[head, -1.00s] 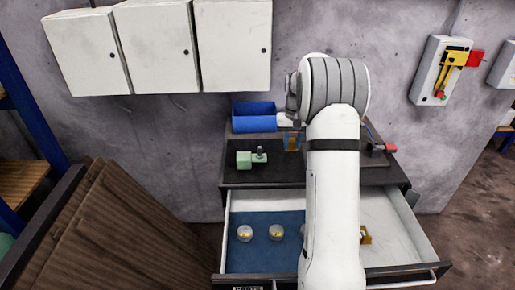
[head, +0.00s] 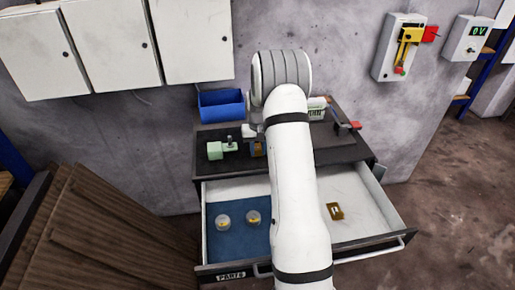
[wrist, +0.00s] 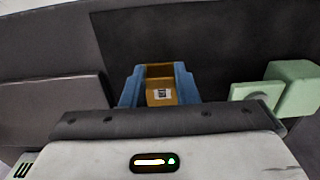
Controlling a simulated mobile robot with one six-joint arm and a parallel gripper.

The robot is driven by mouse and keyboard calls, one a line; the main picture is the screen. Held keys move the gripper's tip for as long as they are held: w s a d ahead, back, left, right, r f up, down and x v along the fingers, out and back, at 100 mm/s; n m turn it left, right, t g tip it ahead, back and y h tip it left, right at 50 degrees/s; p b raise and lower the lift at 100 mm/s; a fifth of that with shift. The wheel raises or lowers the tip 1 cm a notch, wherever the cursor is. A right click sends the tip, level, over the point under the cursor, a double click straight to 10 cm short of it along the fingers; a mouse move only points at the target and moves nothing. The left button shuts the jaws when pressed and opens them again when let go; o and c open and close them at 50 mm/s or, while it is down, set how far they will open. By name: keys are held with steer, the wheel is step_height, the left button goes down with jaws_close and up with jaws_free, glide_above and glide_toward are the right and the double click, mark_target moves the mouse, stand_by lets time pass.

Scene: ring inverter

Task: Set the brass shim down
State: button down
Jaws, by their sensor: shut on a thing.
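My gripper (wrist: 159,88) has blue fingers that are shut on a brass piece with a pale printed label, which I take for the brass shim (wrist: 160,97). In the head view the shim (head: 257,149) is a small brass patch left of my arm, over the dark cabinet top (head: 325,153). My gripper (head: 256,146) is mostly hidden there by my arm. I cannot tell whether the shim touches the top. A similar brass piece (head: 335,212) with a pale centre lies in the open drawer (head: 375,222).
A green fixture (head: 215,151) stands just left of the shim; it also shows in the wrist view (wrist: 292,90). A blue bin (head: 221,104) is behind. Two round clear-topped parts (head: 253,217) lie on the drawer's blue mat. A red-ended tool (head: 355,125) is at the right.

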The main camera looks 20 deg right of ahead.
mark_target(258, 149)
steer(key=shift+f, duration=0.15)
steer(key=c, duration=1.1)
jaws_free()
step_height(258, 149, up, 12)
steer(key=b, duration=0.2)
steer(key=s+a+r+n+t, duration=0.1)
steer(key=s+a+r, duration=0.6)
steer(key=r, duration=0.1)
steer(key=s+a+t, duration=0.1)
steer(key=s+a, duration=0.3)
steer(key=s, duration=0.4)
steer(key=s+a+n, duration=0.1)
steer(key=s+a, duration=0.3)
steer(key=s, duration=0.5)
steer(key=s+a+r+n+t, duration=0.1)
steer(key=s+a, duration=0.2)
steer(key=s, duration=0.6)
steer(key=shift+s+a+t, duration=0.15)
steer(key=shift+a+t, duration=0.15)
steer(key=shift+a, duration=0.1)
